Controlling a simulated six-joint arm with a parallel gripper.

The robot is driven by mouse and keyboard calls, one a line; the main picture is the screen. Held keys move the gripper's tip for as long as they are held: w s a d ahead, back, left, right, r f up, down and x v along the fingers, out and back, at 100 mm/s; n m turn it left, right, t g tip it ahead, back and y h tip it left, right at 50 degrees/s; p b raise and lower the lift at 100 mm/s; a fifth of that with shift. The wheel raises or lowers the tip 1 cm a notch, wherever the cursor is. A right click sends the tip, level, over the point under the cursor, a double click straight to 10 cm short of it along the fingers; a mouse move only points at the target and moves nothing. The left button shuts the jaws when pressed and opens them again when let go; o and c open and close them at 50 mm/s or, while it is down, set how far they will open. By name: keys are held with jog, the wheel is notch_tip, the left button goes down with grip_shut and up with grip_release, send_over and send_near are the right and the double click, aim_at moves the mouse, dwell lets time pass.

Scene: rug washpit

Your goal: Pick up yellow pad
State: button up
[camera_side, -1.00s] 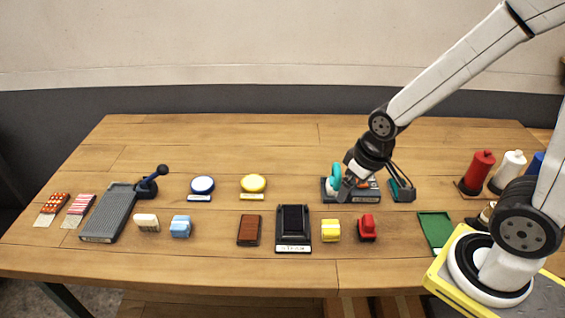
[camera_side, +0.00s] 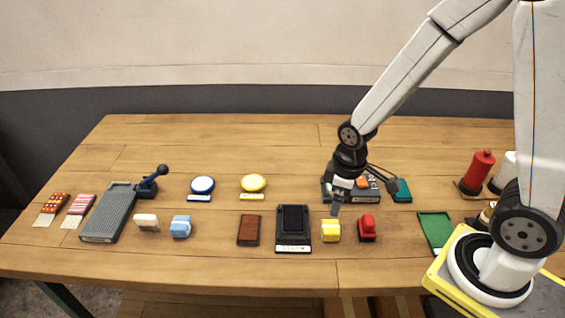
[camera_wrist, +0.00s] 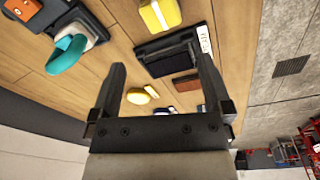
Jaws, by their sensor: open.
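A yellow block with a pale band (camera_side: 330,231) lies near the table's front, between a black stand and a red block. In the wrist view the yellow block (camera_wrist: 160,14) is at the top edge, beyond the fingertips. A round yellow disc (camera_side: 253,184) sits farther back with a label in front; it also shows in the wrist view (camera_wrist: 140,95). I cannot tell from looks alone which one is called the pad. My gripper (camera_side: 336,209) is open and empty, above and slightly behind the yellow block. Its spread fingers (camera_wrist: 161,68) show in the wrist view.
The black stand (camera_side: 293,228) is left of the yellow block, the red block (camera_side: 367,228) close on its right. A dark device (camera_side: 366,187) stands behind, by my gripper. A green tray (camera_side: 435,230) lies right. Bare wood separates the blue disc (camera_side: 203,185) and yellow disc.

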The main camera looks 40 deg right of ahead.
aim_at(328, 226)
jog(key=f+n, duration=0.2)
jog(key=w+f+n+g, duration=0.1)
jog(key=shift+w+a+f+n, duration=0.1)
jog(key=shift+a+f+n, duration=0.2)
jog(key=shift+f, duration=0.1)
jog(key=shift+f, duration=1.3)
jog(key=shift+f, duration=2.6)
jog(key=c, duration=1.1)
jog(key=shift+r, duration=0.15)
